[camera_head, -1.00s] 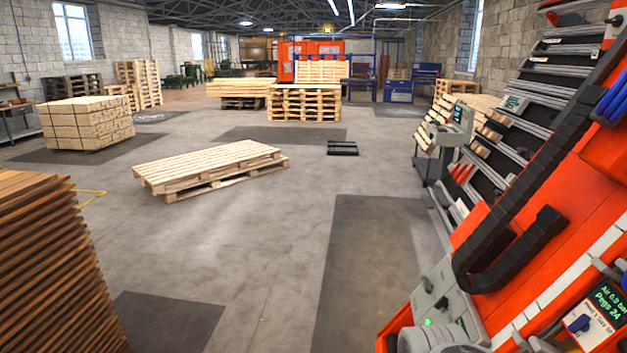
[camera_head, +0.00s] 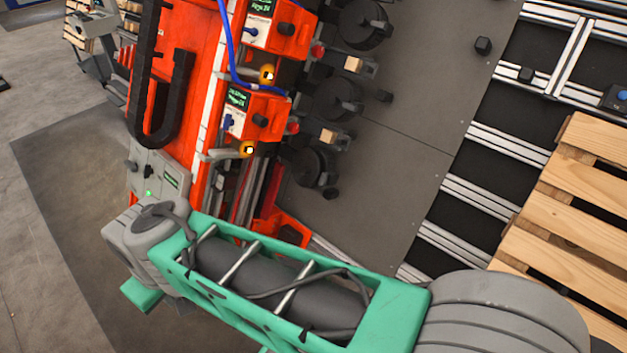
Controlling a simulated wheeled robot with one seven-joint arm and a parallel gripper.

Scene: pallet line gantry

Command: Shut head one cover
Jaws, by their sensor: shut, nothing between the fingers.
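Two orange head units with small green-lit screens stand on the orange gantry, an upper one (camera_head: 285,32) and a lower one (camera_head: 262,118). My green and grey arm crosses the bottom of the view and hides the gantry's lower part. My gripper is not in view.
Dark round reels (camera_head: 335,98) stand right of the heads, before a grey panel (camera_head: 400,110). Slatted wooden pallet boards (camera_head: 580,215) lie at the right by metal rails. A grey control box (camera_head: 155,178) is on the gantry's left. Open floor with a dark mat (camera_head: 75,190) lies left.

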